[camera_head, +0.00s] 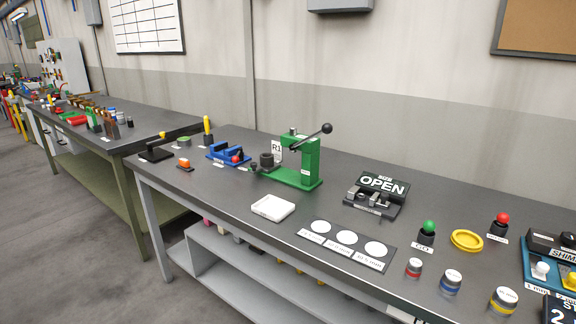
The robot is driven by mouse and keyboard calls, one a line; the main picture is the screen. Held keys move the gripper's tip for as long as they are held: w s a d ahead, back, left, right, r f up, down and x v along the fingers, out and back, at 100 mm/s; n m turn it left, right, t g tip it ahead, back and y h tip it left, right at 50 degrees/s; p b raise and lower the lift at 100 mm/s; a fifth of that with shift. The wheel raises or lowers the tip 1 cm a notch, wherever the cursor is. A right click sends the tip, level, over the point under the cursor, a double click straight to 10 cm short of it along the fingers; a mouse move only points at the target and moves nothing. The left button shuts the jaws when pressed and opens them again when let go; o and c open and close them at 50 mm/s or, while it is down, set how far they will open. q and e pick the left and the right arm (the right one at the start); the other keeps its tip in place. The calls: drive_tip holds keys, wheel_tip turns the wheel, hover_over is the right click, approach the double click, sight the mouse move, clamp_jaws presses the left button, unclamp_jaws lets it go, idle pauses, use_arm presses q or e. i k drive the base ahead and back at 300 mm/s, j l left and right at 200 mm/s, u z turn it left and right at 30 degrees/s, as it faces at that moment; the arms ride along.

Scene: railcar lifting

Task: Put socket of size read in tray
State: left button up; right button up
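A shallow white square tray (273,208) lies near the front edge and looks empty. A dark board (338,260) with three white circles and labels in mm lies between the tray and the cylinders. Neither of my grippers is in view.
A green press (310,160) with a lever and an R1 tag stands behind the tray. A grey device with an OPEN sign (382,186), a yellow ring dish (467,240), green (428,228) and red (502,219) knobs and a blue vise (229,156) stand around. Another bench is left.

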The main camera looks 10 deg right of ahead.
sight(450, 283)
drive_tip(key=z, duration=1.6)
